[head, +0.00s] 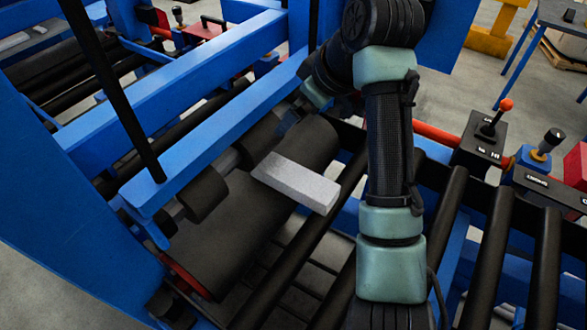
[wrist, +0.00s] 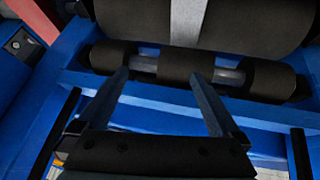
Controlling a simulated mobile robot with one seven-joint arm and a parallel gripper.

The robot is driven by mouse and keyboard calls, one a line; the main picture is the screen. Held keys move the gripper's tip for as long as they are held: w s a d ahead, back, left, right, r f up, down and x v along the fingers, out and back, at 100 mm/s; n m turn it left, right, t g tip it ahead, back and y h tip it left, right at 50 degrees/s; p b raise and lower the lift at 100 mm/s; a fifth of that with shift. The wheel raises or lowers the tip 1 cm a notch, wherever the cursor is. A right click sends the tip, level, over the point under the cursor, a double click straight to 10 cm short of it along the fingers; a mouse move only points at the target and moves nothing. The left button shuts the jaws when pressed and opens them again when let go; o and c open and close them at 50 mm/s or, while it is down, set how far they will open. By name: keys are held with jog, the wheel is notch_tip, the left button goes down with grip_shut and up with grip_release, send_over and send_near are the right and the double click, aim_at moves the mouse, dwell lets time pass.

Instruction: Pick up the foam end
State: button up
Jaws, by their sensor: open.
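The foam end (head: 297,183) is a pale grey-white block lying across the large black roller (head: 240,225) in the head view. Its near end sticks out past the roller's right side. In the wrist view the foam end (wrist: 187,18) is a light strip running up the big roller at the top edge, partly cut off. My gripper (wrist: 160,77) is open and empty in the wrist view. Its fingers point toward small black rollers on a metal shaft, short of the foam and apart from it. In the head view its fingers are mostly hidden near the blue beam.
A blue beam (head: 215,105) with small black rollers (head: 205,193) under it runs alongside the big roller. Several black conveyor rollers (head: 495,250) lie at right. A control box with a red-knobbed lever (head: 490,125) stands beyond my arm.

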jog(key=s+d+f+n+g, duration=0.1)
jog(key=s+d+f+g, duration=0.2)
jog(key=f, duration=0.1)
send_over(294, 175)
jog(key=s+d, duration=0.1)
jog(key=d, duration=0.1)
notch_tip(294, 175, down, 7)
jog(key=shift+s+a+r, duration=0.1)
jog(key=shift+r, duration=0.05)
jog(key=shift+x, duration=3)
jog(key=c, duration=1.3)
